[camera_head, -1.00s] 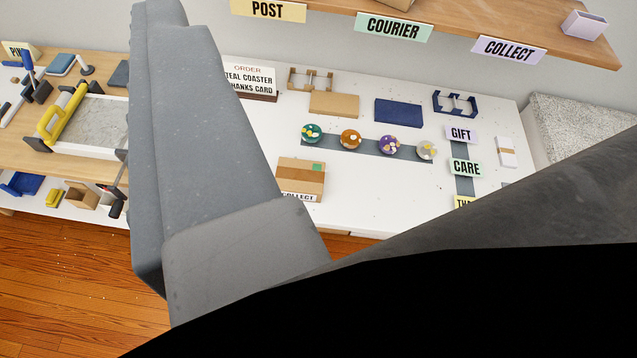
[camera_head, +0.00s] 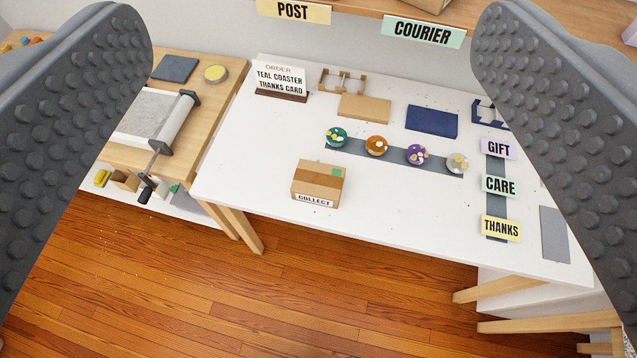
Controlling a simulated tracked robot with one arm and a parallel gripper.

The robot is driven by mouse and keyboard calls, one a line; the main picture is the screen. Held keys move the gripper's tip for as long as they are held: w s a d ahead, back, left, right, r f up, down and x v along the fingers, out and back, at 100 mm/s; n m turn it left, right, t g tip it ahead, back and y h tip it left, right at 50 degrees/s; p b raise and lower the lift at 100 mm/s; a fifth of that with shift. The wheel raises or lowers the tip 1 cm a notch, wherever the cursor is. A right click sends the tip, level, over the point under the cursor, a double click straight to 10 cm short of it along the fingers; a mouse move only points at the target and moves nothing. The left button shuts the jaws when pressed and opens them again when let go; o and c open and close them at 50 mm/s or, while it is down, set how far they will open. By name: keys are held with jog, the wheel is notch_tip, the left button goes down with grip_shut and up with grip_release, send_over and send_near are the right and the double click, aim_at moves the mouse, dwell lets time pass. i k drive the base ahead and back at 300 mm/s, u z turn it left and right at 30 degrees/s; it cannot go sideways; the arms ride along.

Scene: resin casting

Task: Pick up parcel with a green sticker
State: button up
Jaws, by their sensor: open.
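The parcel (camera_head: 316,183) is a brown cardboard box on the white table's front left part. It has a green sticker (camera_head: 337,172) on its top right corner, a darker tape band across it, and a COLLECT label on its front face. My gripper (camera_head: 310,165) is open, with one studded grey finger at each side of the picture. The parcel lies between the fingers in the view, farther off, and nothing touches it.
The white table (camera_head: 260,190) has coasters on a grey strip (camera_head: 350,150) behind the parcel, an order sign (camera_head: 280,78) and GIFT, CARE and THANKS cards (camera_head: 500,186) at right. A shelf (camera_head: 480,45) overhangs the back.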

aim_at(317, 183)
jog(key=k, duration=1.25)
jog(key=u, duration=0.15)
jog(key=i, duration=1.15)
jog(key=z, duration=0.55)
jog(key=i, duration=0.75)
jog(key=z, duration=0.55)
